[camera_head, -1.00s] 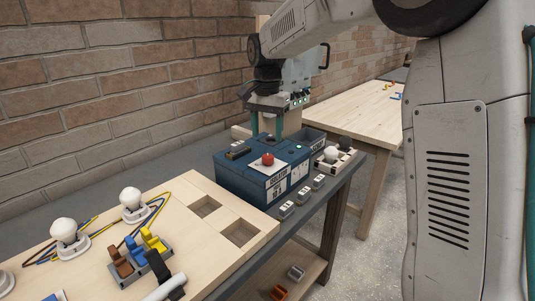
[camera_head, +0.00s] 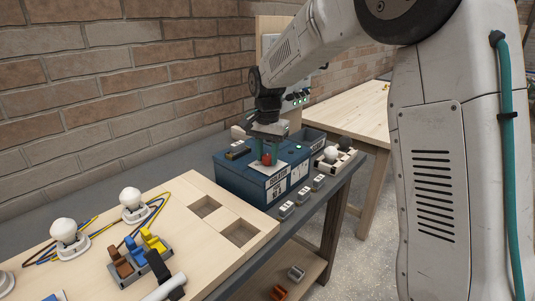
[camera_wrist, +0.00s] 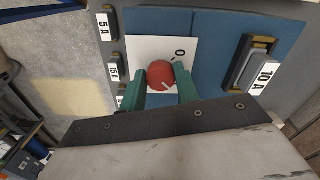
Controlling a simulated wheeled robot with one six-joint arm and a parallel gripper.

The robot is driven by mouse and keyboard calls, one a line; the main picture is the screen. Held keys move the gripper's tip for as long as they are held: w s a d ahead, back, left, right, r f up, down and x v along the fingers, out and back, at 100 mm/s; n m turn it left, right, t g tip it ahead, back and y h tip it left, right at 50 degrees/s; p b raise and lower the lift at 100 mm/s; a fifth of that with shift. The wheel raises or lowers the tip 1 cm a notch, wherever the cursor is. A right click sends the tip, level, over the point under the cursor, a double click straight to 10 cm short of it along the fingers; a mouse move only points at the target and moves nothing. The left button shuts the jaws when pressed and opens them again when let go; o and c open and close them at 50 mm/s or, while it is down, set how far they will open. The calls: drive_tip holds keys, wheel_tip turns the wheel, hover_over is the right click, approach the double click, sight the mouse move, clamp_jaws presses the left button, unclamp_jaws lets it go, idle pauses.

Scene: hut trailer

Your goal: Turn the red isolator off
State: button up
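The red isolator (camera_wrist: 162,75) is a round red knob with a pale mark, on a white plate (camera_wrist: 145,47) marked "0". In the head view the knob (camera_head: 267,158) sits on top of a blue box (camera_head: 240,180). My gripper (camera_wrist: 161,85) has its two green fingers on either side of the knob, in the wrist view. A narrow gap seems to show on the left; whether the fingers touch the knob is unclear.
A 10 A block (camera_wrist: 254,62) stands on the blue panel right of the knob in the wrist view. Several small labelled blocks (camera_head: 287,209) line the bench edge. A wooden board (camera_head: 190,235) with bulbs and coloured levers (camera_head: 152,240) lies in front.

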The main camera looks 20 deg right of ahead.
drive_tip(key=shift+n, duration=0.3)
drive_tip(key=shift+c, duration=0.3)
drive_tip(key=n, duration=0.3)
drive_tip(key=shift+n, duration=0.3)
drive_tip(key=n, duration=0.4)
drive_tip(key=shift+d+n, duration=0.15)
drive_tip(key=shift+n, duration=0.15)
drive_tip(key=n, duration=0.4)
drive_tip(key=shift+r, duration=0.1)
drive_tip(key=n, duration=0.5)
drive_tip(key=shift+d, duration=0.1)
drive_tip(key=shift+w, duration=0.1)
drive_tip(key=o, duration=1)
drive_tip(key=shift+c, duration=0.2)
